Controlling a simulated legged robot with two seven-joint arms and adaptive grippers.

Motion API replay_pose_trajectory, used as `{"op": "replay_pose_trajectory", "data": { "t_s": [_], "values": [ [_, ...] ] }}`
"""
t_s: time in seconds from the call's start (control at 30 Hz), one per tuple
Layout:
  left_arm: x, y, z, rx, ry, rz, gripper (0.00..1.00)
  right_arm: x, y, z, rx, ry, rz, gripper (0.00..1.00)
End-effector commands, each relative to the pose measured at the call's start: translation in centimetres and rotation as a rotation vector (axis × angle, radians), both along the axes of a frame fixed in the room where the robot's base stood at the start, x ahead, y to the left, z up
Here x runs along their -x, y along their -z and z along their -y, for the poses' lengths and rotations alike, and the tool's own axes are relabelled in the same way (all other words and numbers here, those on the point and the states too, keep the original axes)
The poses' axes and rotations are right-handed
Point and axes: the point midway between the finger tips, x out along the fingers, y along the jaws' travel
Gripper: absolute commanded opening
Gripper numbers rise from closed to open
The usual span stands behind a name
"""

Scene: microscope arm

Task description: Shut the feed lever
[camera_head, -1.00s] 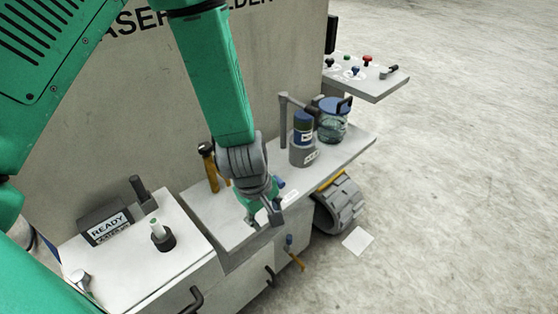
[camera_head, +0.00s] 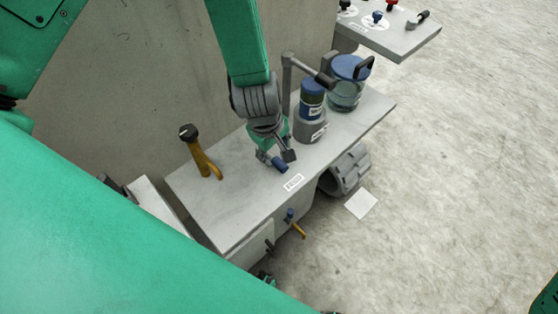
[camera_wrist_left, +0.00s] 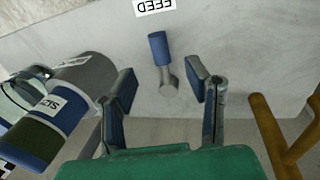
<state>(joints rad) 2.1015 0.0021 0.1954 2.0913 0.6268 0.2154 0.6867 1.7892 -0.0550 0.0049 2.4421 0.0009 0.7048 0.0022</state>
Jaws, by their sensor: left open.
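The feed lever is a short grey stub with a blue grip (camera_head: 281,166), on the bench top behind a white label (camera_head: 293,182). In the left wrist view the blue grip (camera_wrist_left: 159,48) points toward the upside-down FEED label (camera_wrist_left: 155,5), and its grey round end lies nearer the gripper. My left gripper (camera_head: 276,157) is open above the lever. In the left wrist view the two fingers of my left gripper (camera_wrist_left: 161,90) stand on either side of the lever's grey end, with a gap on each side. I see no contact. My right gripper is not in view.
A grey holder with a blue-capped bottle (camera_head: 311,100) and a blue-lidded jar (camera_head: 346,85) stand right of my gripper. An orange lever with a black knob (camera_head: 205,155) stands to its left. A blue-and-orange valve (camera_head: 293,222) sticks out of the front. The bench top (camera_head: 225,205) between is clear.

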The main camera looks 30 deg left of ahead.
Motion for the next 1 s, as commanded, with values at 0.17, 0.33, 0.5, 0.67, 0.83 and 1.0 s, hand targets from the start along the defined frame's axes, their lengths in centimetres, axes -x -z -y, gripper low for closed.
{"op": "replay_pose_trajectory", "data": {
  "t_s": [0.17, 0.33, 0.5, 0.67, 0.83, 1.0],
  "values": [
    [-0.8, 4.2, -0.2, 0.005, -0.002, -0.003, 0.43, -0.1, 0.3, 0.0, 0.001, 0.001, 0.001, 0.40],
    [-1.2, 6.8, -0.4, 0.008, -0.003, 0.000, 0.43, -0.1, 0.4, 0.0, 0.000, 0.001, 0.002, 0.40],
    [-1.5, 8.2, -0.2, 0.008, -0.003, -0.001, 0.43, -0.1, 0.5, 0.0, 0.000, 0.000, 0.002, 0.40],
    [-1.7, 8.5, 0.1, 0.005, -0.001, 0.001, 0.43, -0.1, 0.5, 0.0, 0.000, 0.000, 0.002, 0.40],
    [-1.6, 8.4, 0.3, 0.003, -0.002, 0.001, 0.43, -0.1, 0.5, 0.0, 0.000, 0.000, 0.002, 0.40],
    [-1.7, 8.4, 0.1, 0.006, -0.001, 0.001, 0.00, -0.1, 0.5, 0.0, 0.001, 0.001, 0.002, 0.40]
  ]
}}
